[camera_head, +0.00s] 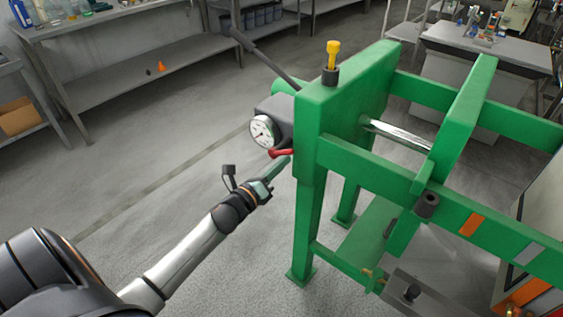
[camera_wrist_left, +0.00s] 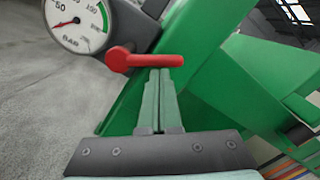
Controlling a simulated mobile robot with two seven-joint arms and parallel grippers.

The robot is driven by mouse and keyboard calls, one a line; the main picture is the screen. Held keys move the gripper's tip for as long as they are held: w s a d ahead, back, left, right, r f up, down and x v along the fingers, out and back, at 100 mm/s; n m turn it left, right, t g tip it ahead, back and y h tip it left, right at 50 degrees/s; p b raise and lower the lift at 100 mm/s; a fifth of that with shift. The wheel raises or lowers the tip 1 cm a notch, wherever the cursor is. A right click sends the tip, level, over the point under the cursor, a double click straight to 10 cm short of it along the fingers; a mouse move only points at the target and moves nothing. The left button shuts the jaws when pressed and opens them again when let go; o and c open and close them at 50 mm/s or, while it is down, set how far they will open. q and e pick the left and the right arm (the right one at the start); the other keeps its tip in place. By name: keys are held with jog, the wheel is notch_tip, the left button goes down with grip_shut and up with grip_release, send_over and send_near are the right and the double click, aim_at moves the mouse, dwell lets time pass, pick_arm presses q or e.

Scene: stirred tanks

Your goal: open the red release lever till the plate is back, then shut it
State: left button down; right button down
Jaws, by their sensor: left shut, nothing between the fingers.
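The red release lever (camera_head: 280,153) sits on the green press frame (camera_head: 313,140), just below the round pressure gauge (camera_head: 263,131). In the left wrist view the red lever (camera_wrist_left: 145,61) lies across the picture at the fingertips. My left gripper (camera_head: 288,161) is shut with nothing between its fingers, its tips at or very near the lever; I cannot tell if they touch. The upright green plate (camera_head: 466,110) stands to the right, with a shiny rod (camera_head: 397,135) running from the frame to it. My right gripper is not in view.
A black pump handle (camera_head: 262,58) slants up left of the frame. A yellow-topped knob (camera_head: 333,55) stands on the frame's top. Steel shelving (camera_head: 130,70) lines the back left. Green rails run right from the frame. The floor left of the press is clear.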

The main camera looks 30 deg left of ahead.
aim_at(277, 153)
pick_arm(q)
jog(key=r+n+p, duration=0.2)
jog(key=n, duration=0.1)
jog(key=shift+a, duration=0.3)
jog(key=n+p, duration=0.1)
jog(key=r+n+p, duration=0.1)
jog(key=shift+a+n, duration=0.4)
jog(key=shift+w+a+r+n+p, duration=0.1)
jog(key=shift+a+r+n+p, duration=0.15)
jog(key=shift+n+p, duration=0.45)
jog(key=n, duration=0.1)
jog(key=a+n+p, duration=0.1)
jog(key=n, duration=0.1)
jog(key=shift+a+r, duration=0.15)
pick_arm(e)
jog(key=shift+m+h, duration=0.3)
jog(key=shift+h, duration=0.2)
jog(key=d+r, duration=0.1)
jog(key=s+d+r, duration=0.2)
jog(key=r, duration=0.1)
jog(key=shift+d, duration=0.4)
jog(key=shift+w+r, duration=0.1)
